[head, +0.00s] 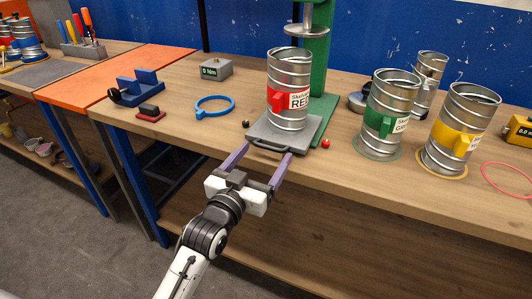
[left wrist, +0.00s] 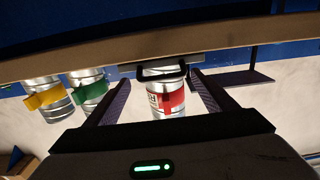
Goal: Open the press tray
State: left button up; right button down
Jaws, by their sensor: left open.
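The grey press tray (head: 312,135) lies at the foot of the green press (head: 318,60), near the table's front edge. Its dark bar handle (head: 268,145) faces me. A metal can with a red label (head: 288,112) stands upright on the tray, below the press plate. My left gripper (head: 266,152) is open and empty, its two purple fingers pointing at the handle. In the left wrist view, which appears upside down, the handle (left wrist: 160,76) shows between the fingertips (left wrist: 161,84); I cannot tell whether they touch it. My right gripper is out of view.
Green-tabbed (head: 388,115) and yellow-tabbed (head: 462,130) cans stand to the right on rings. A red knob-like ball (head: 326,143) and a black one (head: 245,124) lie beside the tray. A blue ring (head: 214,107) and blue cradle (head: 138,88) lie left.

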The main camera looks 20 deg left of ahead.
pick_arm(q)
jog(key=s, duration=0.8)
jog(key=shift+s, duration=0.2)
jog(key=s+d+f+g, duration=0.2)
jog(key=s+f, duration=0.4)
jog(key=f, duration=0.4)
jog(key=s+d+f+m+g+h, duration=0.1)
jog(key=s+d+f+g, duration=0.1)
jog(key=s+f+g, duration=0.2)
jog(key=s+d+f+m+g+h, duration=0.1)
jog(key=s+d+f+g, duration=0.1)
jog(key=s+f, duration=0.7)
notch_tip(320, 180, down, 8)
jog(key=shift+s+d+g, duration=0.25)
jog(key=shift+d+g, duration=0.1)
jog(key=shift+g, duration=0.35)
